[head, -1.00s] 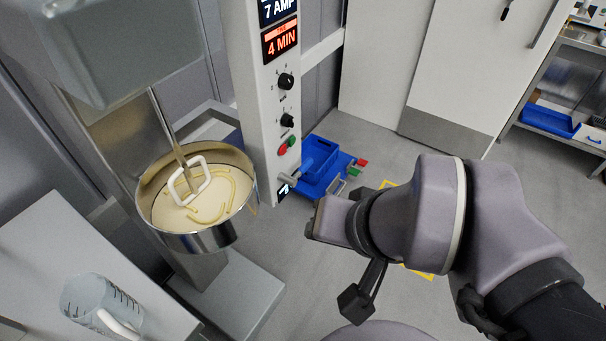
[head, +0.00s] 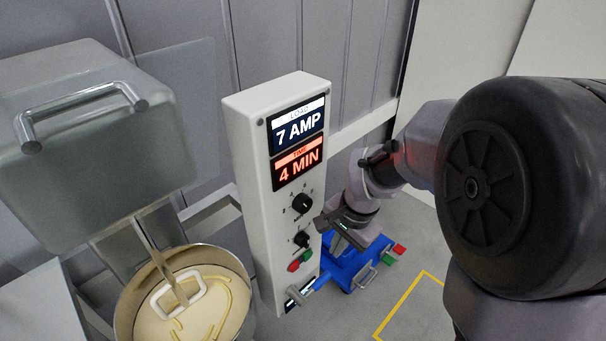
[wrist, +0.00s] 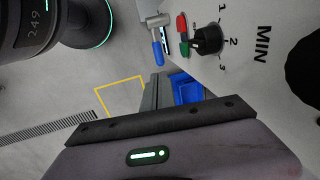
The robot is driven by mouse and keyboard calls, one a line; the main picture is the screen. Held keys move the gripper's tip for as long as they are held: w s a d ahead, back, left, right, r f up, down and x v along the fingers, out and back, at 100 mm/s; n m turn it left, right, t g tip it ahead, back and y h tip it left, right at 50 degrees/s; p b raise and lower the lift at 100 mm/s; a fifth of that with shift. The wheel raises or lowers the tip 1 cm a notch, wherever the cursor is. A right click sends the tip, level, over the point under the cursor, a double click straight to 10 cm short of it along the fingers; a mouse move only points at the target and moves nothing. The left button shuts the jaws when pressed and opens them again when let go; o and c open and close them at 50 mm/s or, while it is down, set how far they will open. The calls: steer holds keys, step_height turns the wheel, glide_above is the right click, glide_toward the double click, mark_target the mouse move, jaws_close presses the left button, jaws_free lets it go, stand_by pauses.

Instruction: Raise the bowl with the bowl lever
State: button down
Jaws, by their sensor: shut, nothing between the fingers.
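The bowl lever (head: 318,282) sticks out low on the white control column, with a grey hub and a blue grip. It also shows in the wrist view (wrist: 158,50), clear of my gripper. The steel bowl (head: 125,318) with cream dough and pasta-like strips stands at the lower left under the mixer head, its lower part cut off. My gripper (head: 324,222) is shut and empty, in front of the column's right side near the lower knob, above the lever and apart from it. Its dark front edge fills the bottom of the wrist view (wrist: 160,122).
The column (head: 255,190) carries displays reading 7 AMP and 4 MIN, two black knobs (head: 303,203), and red and green buttons (head: 300,261). A blue cart (head: 360,265) stands behind the lever. A yellow floor outline (head: 400,310) lies to the right on open floor.

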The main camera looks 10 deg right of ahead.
steer(key=b, duration=0.6)
glide_toward(323, 278)
steer(key=f, duration=0.4)
steer(key=w+f, duration=0.1)
steer(key=f, duration=0.1)
steer(key=shift+a+f, duration=0.4)
